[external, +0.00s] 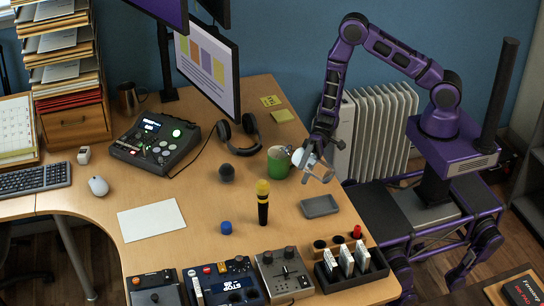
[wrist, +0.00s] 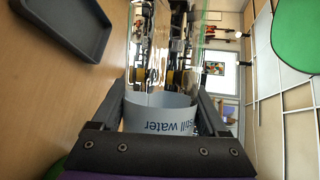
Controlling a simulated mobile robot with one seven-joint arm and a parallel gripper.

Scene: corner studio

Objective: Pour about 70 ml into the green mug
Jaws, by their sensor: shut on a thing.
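My gripper (external: 314,163) is shut on a clear bottle, whose label (wrist: 162,120) reads "still water" upside down in the wrist view. The two fingers (wrist: 163,104) press on either side of the label. In the external view the bottle is small and partly hidden by my gripper, close to the right of the green mug (external: 277,165) and above the desk. The mug stands upright on the desk, partly overlapped by the bottle and gripper. I cannot tell the water level, or whether any liquid is in the mug.
A grey tray (external: 320,207) lies right of the mug; it also shows in the wrist view (wrist: 66,32). Headphones (external: 238,136), a dark ball (external: 226,173) and a yellow-topped microphone (external: 263,203) are left of the mug. A card rack (external: 350,266) and pedals stand at the front edge.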

